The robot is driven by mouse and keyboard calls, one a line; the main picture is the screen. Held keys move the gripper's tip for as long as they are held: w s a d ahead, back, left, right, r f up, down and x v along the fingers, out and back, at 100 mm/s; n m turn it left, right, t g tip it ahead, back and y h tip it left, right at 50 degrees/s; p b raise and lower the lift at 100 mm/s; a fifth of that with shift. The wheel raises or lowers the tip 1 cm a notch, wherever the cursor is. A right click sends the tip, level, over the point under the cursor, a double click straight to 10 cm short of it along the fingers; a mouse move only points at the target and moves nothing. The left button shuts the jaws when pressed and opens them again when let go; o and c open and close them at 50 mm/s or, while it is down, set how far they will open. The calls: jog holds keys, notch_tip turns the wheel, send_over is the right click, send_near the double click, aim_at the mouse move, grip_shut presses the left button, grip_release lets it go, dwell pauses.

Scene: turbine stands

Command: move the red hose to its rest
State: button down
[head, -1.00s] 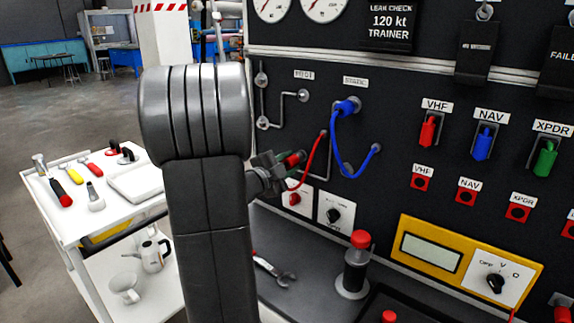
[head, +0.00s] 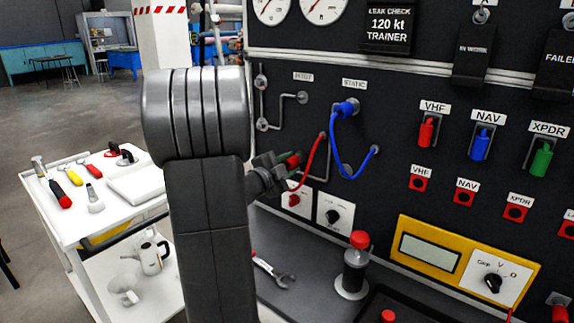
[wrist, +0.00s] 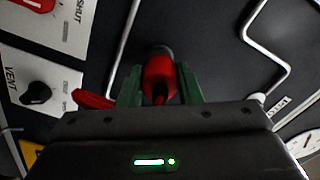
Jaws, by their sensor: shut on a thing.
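The red hose (head: 311,157) hangs on the dark panel in the head view. Its upper end is at a fitting just left of the blue hose, and it curves down to my gripper (head: 288,161). In the wrist view my gripper (wrist: 158,88) has its green fingers shut on the red hose's end (wrist: 158,72). A grey round piece shows just beyond that red end, close to the panel; I cannot tell whether it is part of the hose or a panel fitting. I cannot pick out the rest for certain.
The blue hose (head: 337,150) loops between two fittings just right of the red hose. A bottle with a red cap (head: 355,267) and a wrench (head: 273,270) are on the bench below. A white tool cart (head: 78,225) stands at left. Thin metal pipes run along the panel.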

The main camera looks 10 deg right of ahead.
aim_at(287, 165)
jog(key=shift+w+d+r, duration=0.15)
jog(key=shift+r, duration=0.1)
jog(key=c, duration=1.3)
grip_release()
jog(key=shift+c, duration=0.2)
jog(key=o, duration=0.4)
jog(key=shift+w+d+f, duration=0.2)
jog(key=shift+d, duration=0.2)
jog(key=shift+a, duration=0.1)
jog(key=shift+o, duration=0.7)
jog(key=shift+s+a, duration=0.1)
jog(key=shift+a, duration=0.1)
jog(key=shift+v, duration=3.45)
